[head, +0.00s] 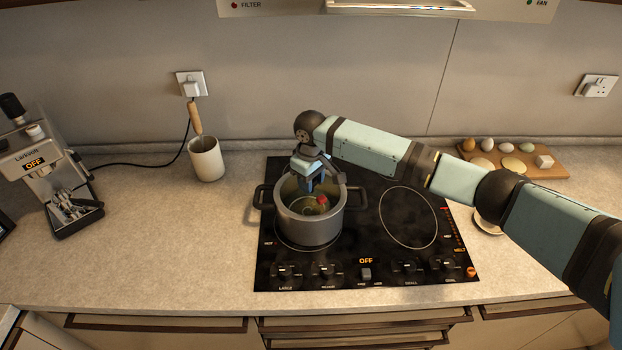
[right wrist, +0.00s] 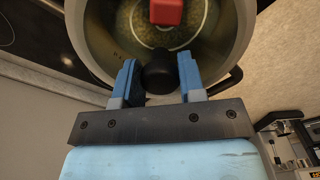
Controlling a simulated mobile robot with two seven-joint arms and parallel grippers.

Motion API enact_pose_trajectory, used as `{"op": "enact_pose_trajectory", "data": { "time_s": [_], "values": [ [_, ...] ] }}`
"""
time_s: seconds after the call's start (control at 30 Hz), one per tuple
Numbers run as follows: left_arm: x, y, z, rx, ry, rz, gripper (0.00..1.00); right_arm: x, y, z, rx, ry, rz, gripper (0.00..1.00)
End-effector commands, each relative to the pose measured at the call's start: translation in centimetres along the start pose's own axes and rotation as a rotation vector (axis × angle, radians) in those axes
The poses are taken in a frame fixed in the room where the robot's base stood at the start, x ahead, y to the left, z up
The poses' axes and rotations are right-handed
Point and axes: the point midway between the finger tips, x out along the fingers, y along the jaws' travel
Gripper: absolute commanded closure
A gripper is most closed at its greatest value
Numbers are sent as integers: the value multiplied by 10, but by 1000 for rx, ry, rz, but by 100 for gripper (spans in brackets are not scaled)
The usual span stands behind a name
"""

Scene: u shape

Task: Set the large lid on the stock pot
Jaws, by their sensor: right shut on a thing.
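The grey stock pot (head: 308,228) with dark side handles stands on the left ring of the black hob. A red piece (head: 322,201) shows inside it, also in the right wrist view (right wrist: 167,12). My right gripper (head: 315,185) points down over the pot's mouth. Its blue fingers (right wrist: 158,80) are shut on the dark round knob of the large lid (right wrist: 160,72). The lid looks like clear glass, and the pot's inside shows through. I cannot tell whether its rim touches the pot. My left gripper is out of view.
The hob (head: 365,275) has an empty right ring and front knobs. A coffee machine (head: 50,170) stands far left, a cream utensil jar (head: 206,158) behind left. A board with eggs (head: 550,168) and a small dish (head: 488,222) are at right. The front left counter is clear.

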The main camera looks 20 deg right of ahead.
Motion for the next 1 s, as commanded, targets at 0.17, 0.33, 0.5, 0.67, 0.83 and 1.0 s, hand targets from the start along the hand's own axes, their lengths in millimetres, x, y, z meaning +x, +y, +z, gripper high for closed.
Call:
{"op": "enact_pose_trajectory", "data": {
  "time_s": [0.17, 0.33, 0.5, 0.67, 0.83, 1.0],
  "values": [
    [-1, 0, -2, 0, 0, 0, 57, 0, 0, 0, 0, 1, 0, 96],
    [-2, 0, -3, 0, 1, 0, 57, 2, 0, 0, 0, 1, -1, 59],
    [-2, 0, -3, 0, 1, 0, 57, 2, 0, 0, 0, 1, -1, 33],
    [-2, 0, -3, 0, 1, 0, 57, 3, 0, 0, 0, 0, -1, 29],
    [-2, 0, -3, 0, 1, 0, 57, 3, 0, 0, 0, 0, -1, 8],
    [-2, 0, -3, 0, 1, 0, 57, 2, 0, 0, 0, 0, 0, 8]
  ]
}}
